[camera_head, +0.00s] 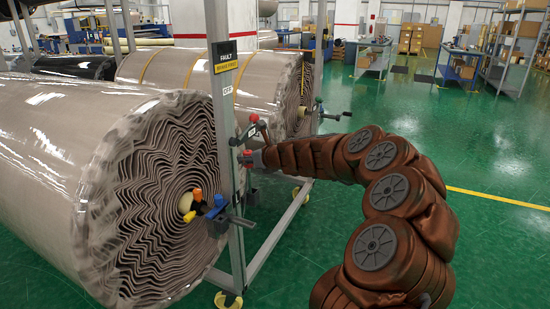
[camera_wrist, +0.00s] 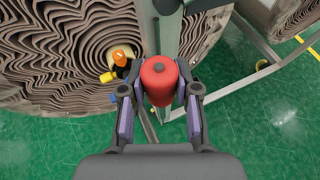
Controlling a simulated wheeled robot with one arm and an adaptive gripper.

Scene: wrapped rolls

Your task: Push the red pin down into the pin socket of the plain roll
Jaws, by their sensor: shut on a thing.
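My gripper (camera_wrist: 160,95) is shut on the red pin (camera_wrist: 158,82), which sits between the two fingers in the wrist view. In the head view my gripper (camera_head: 250,158) is beside the grey upright post, and a small red patch shows at its tip. The plain roll (camera_head: 60,150), brown and without straps, lies at left with its wavy layered end facing the post. A blue and dark bracket (camera_head: 218,215) with an orange-tipped part (camera_head: 197,194) is at the roll's core. I cannot make out the pin socket or whether the pin's lower end is in anything.
A grey post (camera_head: 222,120) with a black and yellow label stands close beside my gripper. A second roll (camera_head: 270,80) with yellow straps lies behind. Green floor (camera_head: 490,150) is clear at right.

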